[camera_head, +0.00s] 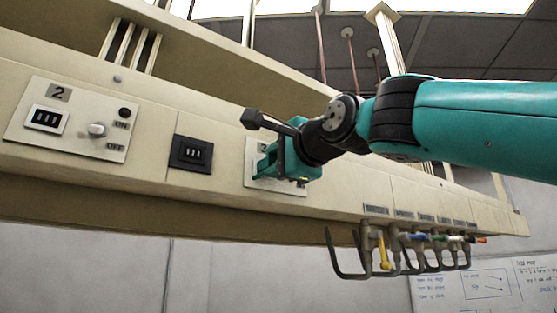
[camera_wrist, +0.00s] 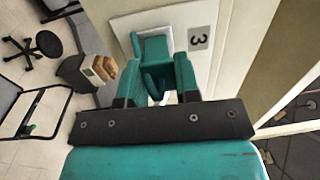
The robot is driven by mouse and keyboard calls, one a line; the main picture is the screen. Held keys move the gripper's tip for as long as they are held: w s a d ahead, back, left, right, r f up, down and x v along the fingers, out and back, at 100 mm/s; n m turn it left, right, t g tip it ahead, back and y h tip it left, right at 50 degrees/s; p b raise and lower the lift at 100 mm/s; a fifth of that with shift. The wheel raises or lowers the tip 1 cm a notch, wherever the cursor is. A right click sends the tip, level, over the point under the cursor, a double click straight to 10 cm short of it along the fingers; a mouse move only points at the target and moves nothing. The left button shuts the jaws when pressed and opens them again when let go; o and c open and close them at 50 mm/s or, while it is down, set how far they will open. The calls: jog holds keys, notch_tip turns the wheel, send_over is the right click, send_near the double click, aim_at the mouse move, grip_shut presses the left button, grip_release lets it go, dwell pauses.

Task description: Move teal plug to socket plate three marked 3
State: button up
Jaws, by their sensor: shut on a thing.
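The socket plate marked 3 (camera_wrist: 199,38) shows in the wrist view as a pale plate with a grey number tag. It also shows in the head view (camera_head: 257,181), partly covered by my gripper. My gripper (camera_wrist: 160,70) is at the plate, shut on the teal plug (camera_wrist: 155,48). In the head view my gripper (camera_head: 275,163) is right in front of the plate. The teal of plug and fingers blends together, and the socket is hidden, so I cannot tell how far the plug is in it.
Left along the panel are a dark socket (camera_head: 191,154) and plate 2 (camera_head: 75,118) with a socket and an ON/OFF knob. A stool (camera_wrist: 47,43) stands on the floor behind.

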jog(key=o, duration=1)
